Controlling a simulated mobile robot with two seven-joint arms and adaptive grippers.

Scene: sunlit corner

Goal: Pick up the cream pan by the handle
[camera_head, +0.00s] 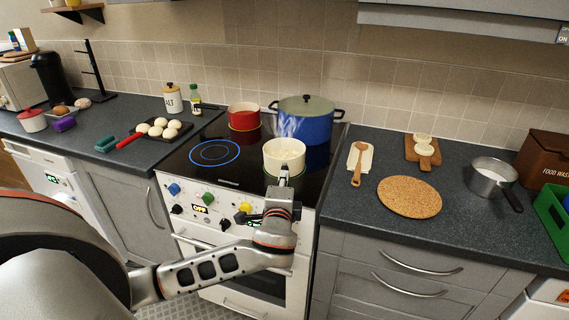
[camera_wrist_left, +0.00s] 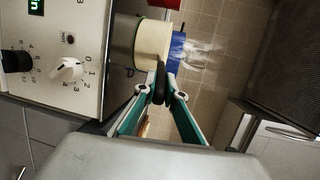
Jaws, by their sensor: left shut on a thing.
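The cream pan (camera_head: 284,153) is at the front right of the black glass hob, with pale contents inside. I cannot tell whether its base touches the glass. Its dark handle points toward me and is mostly hidden by my left gripper (camera_head: 284,181) in the head view. In the left wrist view the cream pan (camera_wrist_left: 152,42) is beyond the fingers, and my left gripper (camera_wrist_left: 164,92) is shut on its black handle (camera_wrist_left: 159,78). My right gripper is in neither view.
A steaming blue pot (camera_head: 306,128) stands close behind the cream pan, and a red pot (camera_head: 243,117) is behind left. The front left ring (camera_head: 214,152) is bare. A round cork mat (camera_head: 409,197) lies on the right counter, near a steel saucepan (camera_head: 491,179).

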